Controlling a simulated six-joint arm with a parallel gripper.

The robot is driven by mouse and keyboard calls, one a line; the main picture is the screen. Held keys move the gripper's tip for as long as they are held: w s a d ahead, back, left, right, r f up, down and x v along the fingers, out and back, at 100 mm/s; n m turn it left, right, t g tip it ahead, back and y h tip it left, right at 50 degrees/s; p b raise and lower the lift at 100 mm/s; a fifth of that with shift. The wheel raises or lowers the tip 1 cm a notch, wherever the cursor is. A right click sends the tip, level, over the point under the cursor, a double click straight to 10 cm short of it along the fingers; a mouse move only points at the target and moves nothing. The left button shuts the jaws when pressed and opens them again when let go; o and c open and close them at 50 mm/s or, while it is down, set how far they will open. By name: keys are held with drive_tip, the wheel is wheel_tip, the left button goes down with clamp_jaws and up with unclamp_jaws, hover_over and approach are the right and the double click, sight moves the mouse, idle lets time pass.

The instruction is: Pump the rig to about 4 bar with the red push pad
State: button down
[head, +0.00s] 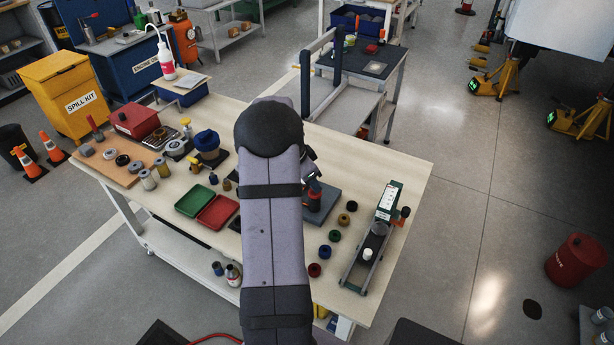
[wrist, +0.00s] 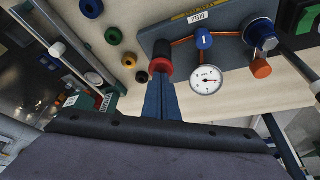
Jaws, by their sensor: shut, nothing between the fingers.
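The rig is a grey-blue plate (wrist: 225,52) with orange pipes, lying on the bench at the top of the wrist view. Its red push pad (wrist: 160,64) stands at the plate's left part. My gripper (wrist: 161,80) is shut and empty, its dark blue fingers pointing at the pad. The tips overlap the pad's lower edge in the picture; I cannot tell whether they touch. The round white gauge (wrist: 207,80) faces the wrist camera, but its reading is too small to make out. In the head view, my arm hides part of the rig plate (head: 328,203).
A blue knob (wrist: 204,39) and an orange knob (wrist: 261,68) stand on the rig. Red (head: 218,211) and green (head: 193,200) trays lie left of my arm.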

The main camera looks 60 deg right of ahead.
drive_tip(key=shift+r+p, duration=0.4)
drive_tip(key=shift+r, duration=0.8)
drive_tip(key=shift+f+b, duration=0.7)
drive_tip(key=shift+b, duration=0.05)
drive_tip(key=shift+a+f+b, duration=0.1)
drive_tip(key=shift+f+b, duration=0.9)
drive_tip(key=shift+f, duration=0.05)
drive_tip(key=shift+r, duration=0.25)
drive_tip(key=shift+r+p, duration=0.8)
drive_tip(key=shift+r, duration=0.7)
drive_tip(key=shift+f+b, duration=0.35)
